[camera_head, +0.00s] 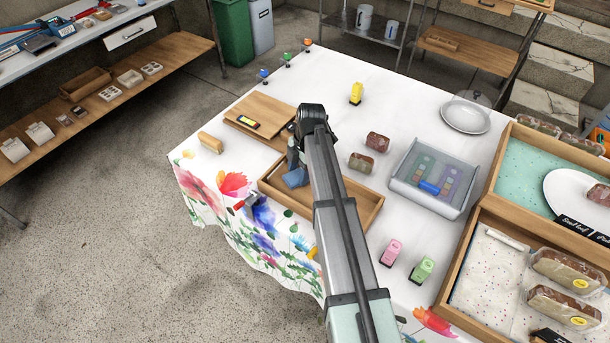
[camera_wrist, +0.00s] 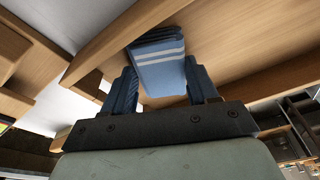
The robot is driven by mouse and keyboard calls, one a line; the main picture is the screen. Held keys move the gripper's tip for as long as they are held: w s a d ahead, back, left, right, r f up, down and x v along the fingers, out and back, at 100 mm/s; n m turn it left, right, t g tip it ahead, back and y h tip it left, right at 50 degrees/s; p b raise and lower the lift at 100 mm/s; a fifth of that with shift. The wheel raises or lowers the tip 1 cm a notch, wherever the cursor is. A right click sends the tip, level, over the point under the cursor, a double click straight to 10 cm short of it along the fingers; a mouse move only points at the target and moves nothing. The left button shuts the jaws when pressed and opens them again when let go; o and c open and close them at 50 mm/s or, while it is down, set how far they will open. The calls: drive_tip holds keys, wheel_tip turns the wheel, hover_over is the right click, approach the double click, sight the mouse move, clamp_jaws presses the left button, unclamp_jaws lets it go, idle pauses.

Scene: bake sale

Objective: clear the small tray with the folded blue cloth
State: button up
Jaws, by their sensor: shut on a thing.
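The folded blue cloth (camera_head: 295,178) is at the left part of a small wooden tray (camera_head: 360,204) on the flowered tablecloth. My gripper (camera_head: 292,160) reaches down over the tray's left part, and my arm hides the middle of the tray. In the wrist view, the cloth (camera_wrist: 158,66), with pale stripes, sits between the two fingers of my gripper (camera_wrist: 164,84), which is shut on it. The tray's wood (camera_wrist: 235,38) shows behind it. I cannot tell whether the cloth still touches the tray floor.
A wooden board (camera_head: 262,108) lies behind the tray, and a wooden-handled block (camera_head: 210,142) to its left. Two wrapped loaves (camera_head: 362,162) and a clear-lidded box (camera_head: 433,178) stand to the right. Pink (camera_head: 391,252) and green (camera_head: 422,270) items stand near the front.

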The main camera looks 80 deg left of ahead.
drive_tip(key=shift+s+a, duration=0.25)
drive_tip(key=shift+a, duration=0.25)
drive_tip(key=shift+w+d, duration=0.6)
drive_tip(key=shift+d, duration=0.15)
drive_tip(key=shift+w+d, duration=6.45)
drive_tip(key=shift+w, duration=0.05)
drive_tip(key=shift+s+a, duration=7.05)
drive_tip(key=shift+a, duration=0.05)
drive_tip(key=shift+w+d, duration=0.7)
drive_tip(key=shift+d, duration=0.15)
drive_tip(key=shift+w+d, duration=6.35)
drive_tip(key=shift+w, duration=0.05)
drive_tip(key=s+v, duration=0.1)
drive_tip(key=v, duration=0.7)
drive_tip(key=shift+s+d+r, duration=0.2)
drive_tip(key=shift+s, duration=0.1)
